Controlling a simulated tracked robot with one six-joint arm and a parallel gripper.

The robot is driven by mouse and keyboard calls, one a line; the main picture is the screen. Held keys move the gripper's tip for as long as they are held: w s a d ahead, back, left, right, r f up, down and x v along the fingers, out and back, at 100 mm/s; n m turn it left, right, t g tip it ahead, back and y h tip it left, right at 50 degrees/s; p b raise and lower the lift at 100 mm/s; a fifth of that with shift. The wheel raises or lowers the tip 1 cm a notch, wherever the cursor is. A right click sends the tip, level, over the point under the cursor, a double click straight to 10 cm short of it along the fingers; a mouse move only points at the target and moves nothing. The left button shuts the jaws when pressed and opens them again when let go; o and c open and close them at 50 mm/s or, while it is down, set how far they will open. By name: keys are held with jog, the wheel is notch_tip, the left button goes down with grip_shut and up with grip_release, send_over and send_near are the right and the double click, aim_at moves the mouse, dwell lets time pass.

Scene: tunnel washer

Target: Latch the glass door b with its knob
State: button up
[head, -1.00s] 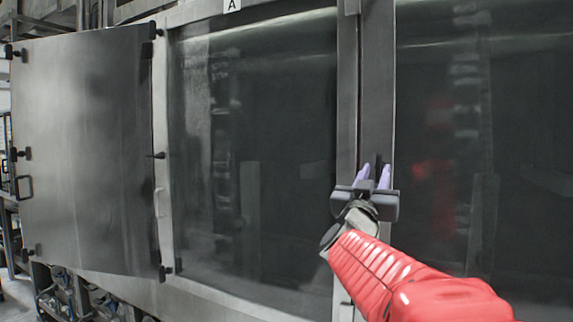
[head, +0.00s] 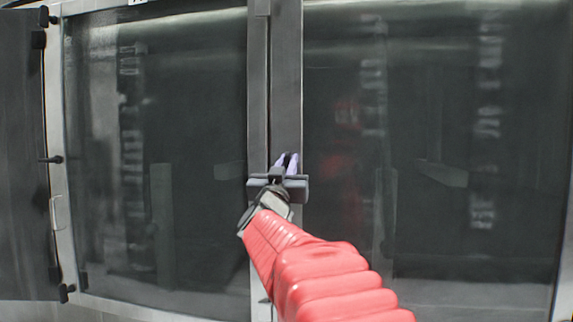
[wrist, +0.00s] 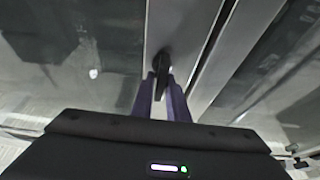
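The knob (wrist: 161,64) is small, black and lever-like, on a steel door-frame strip. In the wrist view it sits between the two purple fingers of my gripper (wrist: 161,92), which look closed against its sides. In the head view my gripper (head: 286,161) is at the upright steel strip (head: 287,80) between two large dark panes, and its fingers mostly hide the knob. The right glass pane (head: 430,140) appears to be door b, though I see no B label. It looks flush with its frame. How far the latch is turned is hidden.
The left glass pane (head: 160,150) is dark and closed in its frame. A steel panel door (head: 20,150) stands swung open at the far left, with black clamps and a small handle (head: 57,212) near its edge. The space before both panes is otherwise clear.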

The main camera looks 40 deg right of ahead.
grip_shut()
